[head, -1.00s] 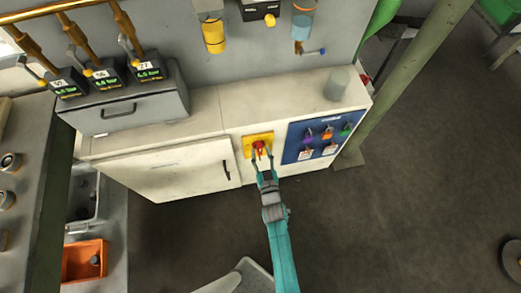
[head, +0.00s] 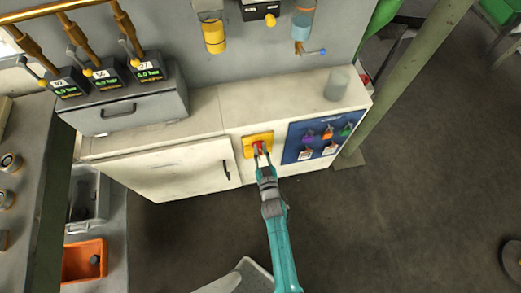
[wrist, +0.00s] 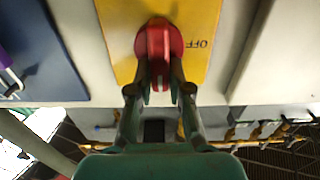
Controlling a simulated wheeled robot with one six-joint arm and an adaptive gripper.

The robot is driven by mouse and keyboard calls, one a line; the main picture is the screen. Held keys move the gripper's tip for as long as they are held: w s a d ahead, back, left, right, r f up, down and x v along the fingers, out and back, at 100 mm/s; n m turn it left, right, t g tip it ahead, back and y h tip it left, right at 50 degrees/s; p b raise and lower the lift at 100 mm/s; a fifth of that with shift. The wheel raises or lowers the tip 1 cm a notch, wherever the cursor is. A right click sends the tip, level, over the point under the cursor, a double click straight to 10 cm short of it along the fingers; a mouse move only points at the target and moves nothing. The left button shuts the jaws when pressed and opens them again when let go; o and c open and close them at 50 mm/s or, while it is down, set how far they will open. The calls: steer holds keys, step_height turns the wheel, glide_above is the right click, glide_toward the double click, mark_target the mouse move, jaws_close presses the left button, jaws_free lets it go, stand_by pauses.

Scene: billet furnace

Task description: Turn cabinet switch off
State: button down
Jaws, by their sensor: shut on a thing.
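The cabinet switch is a red rotary knob (wrist: 155,45) on a yellow plate (wrist: 195,18), on the white cabinet's front (head: 190,175). The plate (head: 250,141) shows in the head view, with the red knob (head: 259,148) partly hidden by my fingers. In the wrist view the plate carries the word "OFF" to the right of the knob. The knob's raised grip runs up and down in that view. My gripper (wrist: 158,88) is shut on this grip, one finger on each side. It also shows in the head view (head: 262,156).
A blue panel (head: 313,136) with several coloured switches and tags sits right of the knob. The cabinet door has a dark handle (head: 226,170). A grey cylinder (head: 338,83) stands on the cabinet top. A green post (head: 415,75) rises at the right. Open floor lies in front.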

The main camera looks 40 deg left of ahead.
steer(key=shift+n, duration=0.4)
steer(key=shift+s+a+f+n, duration=0.25)
steer(key=shift+f+n, duration=0.1)
steer(key=shift+n, duration=2.45)
steer(key=shift+s+a+f+n, duration=0.15)
steer(key=shift+s+f+n, duration=0.15)
steer(key=shift+n, duration=2.5)
steer(key=shift+s+a+f+n, duration=0.2)
steer(key=shift+f+n, duration=0.15)
steer(key=shift+n, duration=2.75)
steer(key=c, duration=1.1)
jaws_free()
steer(key=shift+d, duration=0.1)
steer(key=v, duration=1.1)
steer(key=shift+s+d, duration=0.25)
steer(key=shift+s, duration=0.1)
